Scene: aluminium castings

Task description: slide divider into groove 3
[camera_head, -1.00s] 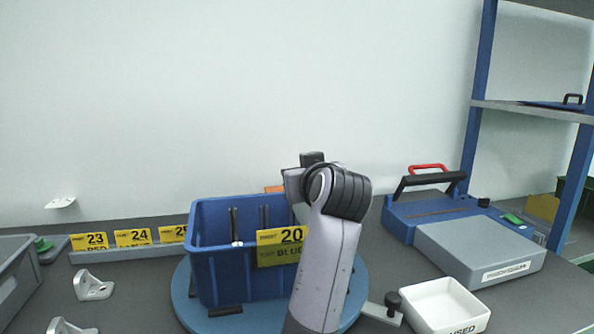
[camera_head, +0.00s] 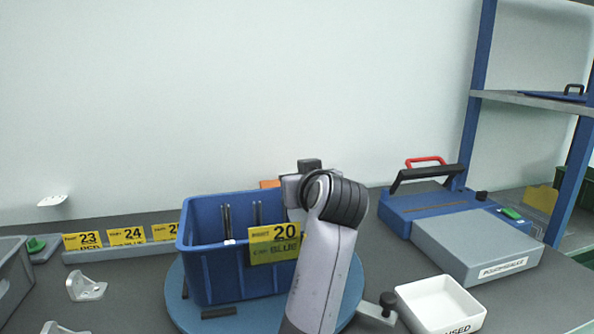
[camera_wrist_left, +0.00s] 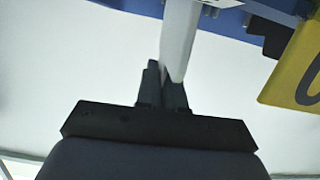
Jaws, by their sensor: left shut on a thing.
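In the left wrist view my left gripper (camera_wrist_left: 165,82) is shut on a thin pale strip, seemingly the divider (camera_wrist_left: 181,38), which reaches up to a blue edge at the top. In the head view a blue bin (camera_head: 215,270) with a yellow label (camera_head: 273,243) reading 20 BLUE stands on a round blue turntable (camera_head: 178,310). Upright dark grooves show on its inner back wall; I cannot tell which is groove 3. My arm rises in front of the bin's right side, with its wrist by the right rim; the fingers and divider are hidden there. My right gripper is not in view.
Numbered yellow tags (camera_head: 126,236) stand on a rail at left. White brackets (camera_head: 86,288) lie nearby. A white tray (camera_head: 452,325) and a grey-lidded blue device (camera_head: 477,245) are on the right, with a shelf rack (camera_head: 478,80) behind. Dark bars (camera_head: 219,313) lie on the turntable.

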